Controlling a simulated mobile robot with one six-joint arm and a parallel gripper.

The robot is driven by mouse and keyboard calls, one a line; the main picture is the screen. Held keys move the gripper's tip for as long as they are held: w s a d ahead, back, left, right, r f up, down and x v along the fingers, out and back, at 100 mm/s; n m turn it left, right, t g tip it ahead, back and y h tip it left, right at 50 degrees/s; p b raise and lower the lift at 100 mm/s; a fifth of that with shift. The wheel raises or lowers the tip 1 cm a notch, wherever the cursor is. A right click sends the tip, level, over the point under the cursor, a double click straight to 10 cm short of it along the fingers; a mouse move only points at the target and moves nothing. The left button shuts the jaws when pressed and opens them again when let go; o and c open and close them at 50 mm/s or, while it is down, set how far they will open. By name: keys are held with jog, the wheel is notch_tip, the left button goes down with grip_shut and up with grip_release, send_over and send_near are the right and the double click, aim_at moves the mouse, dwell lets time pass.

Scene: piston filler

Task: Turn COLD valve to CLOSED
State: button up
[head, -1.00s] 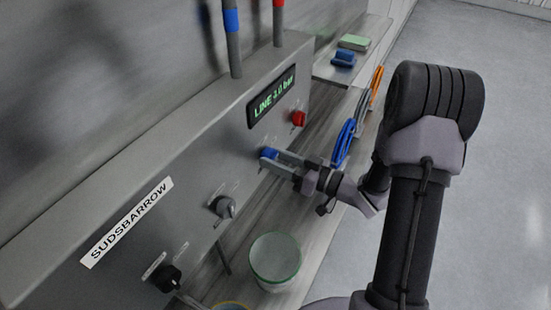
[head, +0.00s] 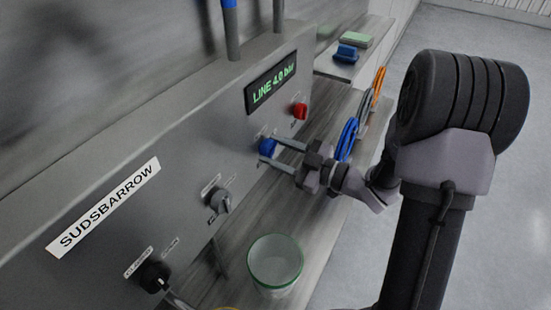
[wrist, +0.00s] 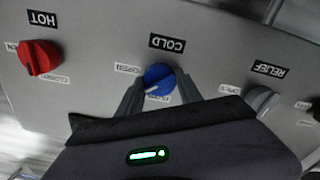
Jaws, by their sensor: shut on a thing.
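The COLD valve is a blue knob (wrist: 158,79) on the grey machine panel, in the middle of the wrist view. It also shows in the head view (head: 267,146). Its OPEN label (wrist: 128,68) is at left and its CLOSED label (wrist: 158,98) is just below the knob, both upside down. A pale mark on the knob points to the lower left, between the labels. My gripper (head: 268,150) is shut on the blue knob, with one finger on either side; it shows from behind in the wrist view (wrist: 160,97).
A red HOT knob (wrist: 40,57) and a grey RELIEF knob (wrist: 262,100) flank the COLD knob. A black knob (head: 154,277) is at the panel's lower left.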

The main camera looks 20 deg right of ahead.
jog(key=n+b, duration=0.5)
jog(key=shift+f+n+b, duration=0.25)
jog(key=shift+n+b, duration=0.05)
jog(key=shift+b, duration=0.05)
jog(key=n+b, duration=0.3)
jog(key=shift+b, duration=0.3)
jog(key=shift+r+n+b, duration=0.15)
jog(key=shift+n+b, duration=0.35)
jog(key=shift+n, duration=0.1)
jog(key=shift+r, duration=0.1)
jog(key=o, duration=1.4)
jog(key=shift+c, duration=0.2)
